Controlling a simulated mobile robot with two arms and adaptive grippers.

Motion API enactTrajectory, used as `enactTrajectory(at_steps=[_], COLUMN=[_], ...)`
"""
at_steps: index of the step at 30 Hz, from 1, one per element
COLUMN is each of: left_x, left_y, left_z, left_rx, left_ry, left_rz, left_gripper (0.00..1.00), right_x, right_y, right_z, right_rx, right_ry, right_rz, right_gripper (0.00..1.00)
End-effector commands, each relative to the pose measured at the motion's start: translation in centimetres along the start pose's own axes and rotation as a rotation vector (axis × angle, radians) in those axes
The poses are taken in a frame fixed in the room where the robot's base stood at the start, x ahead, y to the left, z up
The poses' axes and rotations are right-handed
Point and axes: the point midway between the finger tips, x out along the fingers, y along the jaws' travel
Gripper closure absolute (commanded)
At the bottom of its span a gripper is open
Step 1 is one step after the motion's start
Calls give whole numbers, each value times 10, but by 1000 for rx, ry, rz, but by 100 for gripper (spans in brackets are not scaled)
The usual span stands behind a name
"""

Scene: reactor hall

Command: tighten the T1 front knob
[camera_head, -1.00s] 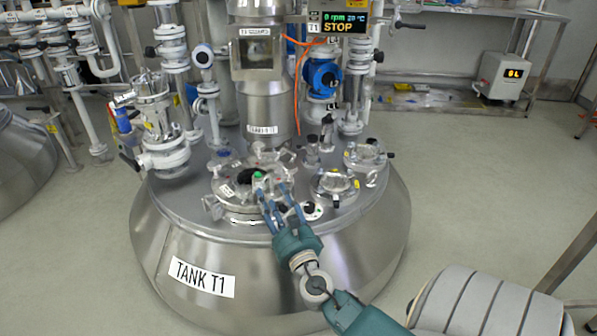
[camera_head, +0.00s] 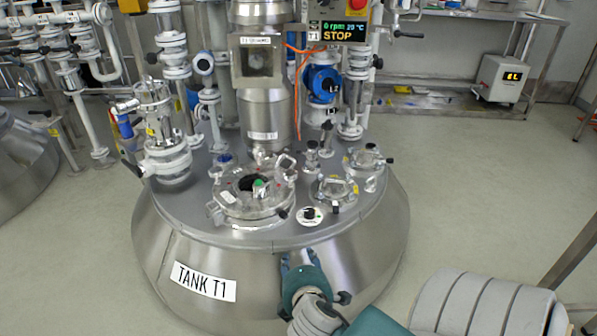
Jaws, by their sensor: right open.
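The steel tank T1 (camera_head: 320,250) stands in the middle, labelled "TANK T1" (camera_head: 203,281). On its top is a round hatch (camera_head: 245,211) with a glass window, a green-topped part (camera_head: 259,186) and clamps around its rim. A small dark knob (camera_head: 283,213) sits at the hatch's front right edge; I cannot tell for sure that it is the front knob, or how tight it is. My right gripper (camera_head: 298,257) is open and empty, in front of the tank's front wall and below the hatch rim, apart from the knobs. My left gripper is not in view.
A white disc with a black knob (camera_head: 310,216) and smaller ports (camera_head: 335,190) sit right of the hatch. A tall steel column (camera_head: 264,100) and a valve assembly (camera_head: 163,130) rise behind and left. The display (camera_head: 338,32) reads STOP. Floor at right is clear.

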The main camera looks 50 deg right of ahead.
Motion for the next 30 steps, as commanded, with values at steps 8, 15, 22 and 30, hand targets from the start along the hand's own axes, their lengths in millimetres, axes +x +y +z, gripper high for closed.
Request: enactTrajectory(at_steps=[8, 15, 22, 30], left_x=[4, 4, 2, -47], left_y=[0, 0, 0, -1], left_z=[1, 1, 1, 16], left_rx=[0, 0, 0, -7], left_ry=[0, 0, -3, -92], left_rz=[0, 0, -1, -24], left_gripper=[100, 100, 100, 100], right_x=[-18, -21, -20, -22], right_y=[-28, -33, -33, -37], right_z=[-11, -13, -16, -131], right_rx=[193, 225, 228, 474], right_ry=[30, 34, 45, 445], right_rz=[-126, -149, -149, -222], right_gripper=[56, 56, 56, 56])
